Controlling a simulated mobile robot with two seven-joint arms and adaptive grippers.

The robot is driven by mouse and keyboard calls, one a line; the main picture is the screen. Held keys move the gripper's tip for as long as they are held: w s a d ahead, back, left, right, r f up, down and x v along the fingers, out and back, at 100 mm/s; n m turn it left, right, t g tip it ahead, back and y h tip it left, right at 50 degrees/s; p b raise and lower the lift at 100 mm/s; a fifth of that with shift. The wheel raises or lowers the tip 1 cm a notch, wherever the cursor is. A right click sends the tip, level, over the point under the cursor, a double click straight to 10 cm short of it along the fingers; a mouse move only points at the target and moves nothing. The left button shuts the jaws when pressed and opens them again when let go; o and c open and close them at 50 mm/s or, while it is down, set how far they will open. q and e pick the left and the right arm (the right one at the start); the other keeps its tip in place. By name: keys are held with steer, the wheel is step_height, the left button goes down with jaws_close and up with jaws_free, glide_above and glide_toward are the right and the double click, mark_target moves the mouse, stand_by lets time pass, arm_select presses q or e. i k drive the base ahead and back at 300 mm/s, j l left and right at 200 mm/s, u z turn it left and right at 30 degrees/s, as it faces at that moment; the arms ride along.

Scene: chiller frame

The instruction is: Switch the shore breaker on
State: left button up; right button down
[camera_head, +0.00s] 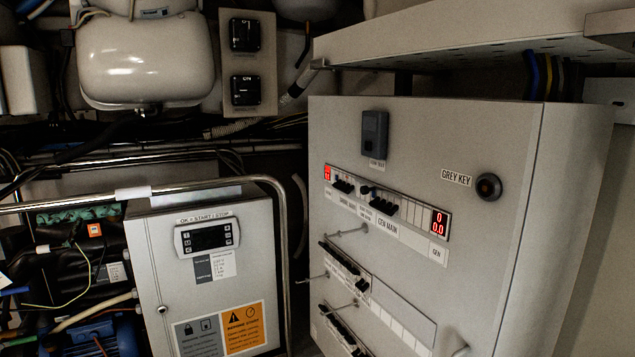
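A grey electrical cabinet (480,140) stands at the right, its front turned toward the left. A row of breakers runs across its upper front, between a red display (327,173) at the left end and a second red display (439,221) at the right end. A black breaker group (343,185) sits at the left of the row, above a small label that I cannot read surely. It may be the shore breaker; its lever position is too small to tell. Another black breaker group (382,204) sits above the label GEN MAIN (388,226). Neither gripper is in view.
A GREY KEY switch (488,186) and a dark box (374,133) are on the cabinet front. Two lower breaker rows (345,264) have thin rods sticking out nearby. A metal rail (240,180) passes a white control box (215,270) at left. A shelf (460,45) overhangs the cabinet.

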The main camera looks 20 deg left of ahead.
mark_target(343, 188)
steer(key=i+j, duration=0.3)
steer(key=j, duration=0.15)
steer(key=i+j, duration=0.3)
steer(key=j, duration=0.2)
